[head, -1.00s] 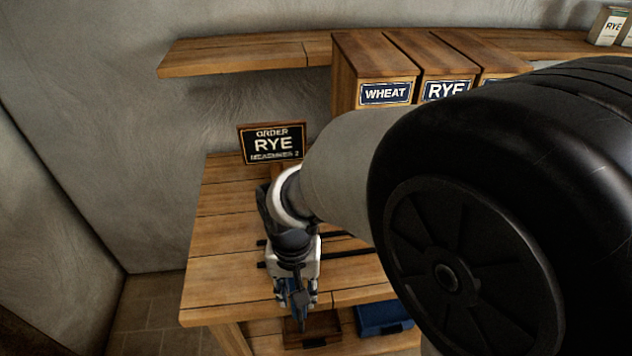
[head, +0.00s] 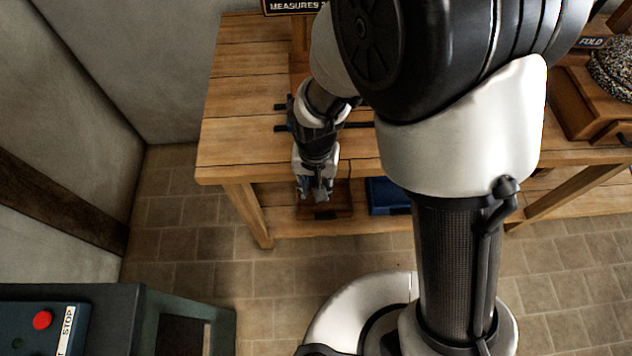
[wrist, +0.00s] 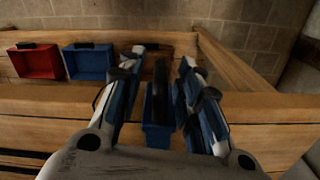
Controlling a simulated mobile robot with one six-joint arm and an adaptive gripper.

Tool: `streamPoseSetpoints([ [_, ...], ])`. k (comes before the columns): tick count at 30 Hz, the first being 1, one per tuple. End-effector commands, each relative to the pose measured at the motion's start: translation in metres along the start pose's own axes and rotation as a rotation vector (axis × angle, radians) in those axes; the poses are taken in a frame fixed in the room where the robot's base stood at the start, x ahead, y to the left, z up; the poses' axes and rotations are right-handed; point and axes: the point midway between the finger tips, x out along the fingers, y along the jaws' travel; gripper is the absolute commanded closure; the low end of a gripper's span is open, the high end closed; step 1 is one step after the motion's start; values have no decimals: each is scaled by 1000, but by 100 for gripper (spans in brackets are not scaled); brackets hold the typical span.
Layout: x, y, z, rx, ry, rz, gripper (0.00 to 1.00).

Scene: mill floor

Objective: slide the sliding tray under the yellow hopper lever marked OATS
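My gripper (head: 317,192) hangs at the front edge of the table, over a brown bin on the lower shelf. In the wrist view my gripper (wrist: 160,80) has its blue and white fingers spread apart. A dark piece with a blue base stands between them; it looks like a third finger. I see nothing held. I cannot make out the sliding tray for certain; my arm covers part of the table. Dark rails (head: 281,128) run across the tabletop beside my wrist. No yellow lever or OATS label shows now.
The wooden table (head: 240,90) has bare boards at its left. On its lower shelf are the brown bin (head: 340,208), a blue bin (head: 385,195) and a red bin (wrist: 35,63). A cabinet with a red stop button (head: 42,320) stands front left. Tiled floor between is clear.

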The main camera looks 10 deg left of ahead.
Motion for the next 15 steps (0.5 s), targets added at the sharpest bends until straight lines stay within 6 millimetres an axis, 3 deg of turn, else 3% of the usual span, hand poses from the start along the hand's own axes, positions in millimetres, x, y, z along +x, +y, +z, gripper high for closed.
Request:
streamPoseSetpoints([
  [5,0,0,0,0,0,0,68],
  [15,0,0,0,0,0,0,90],
])
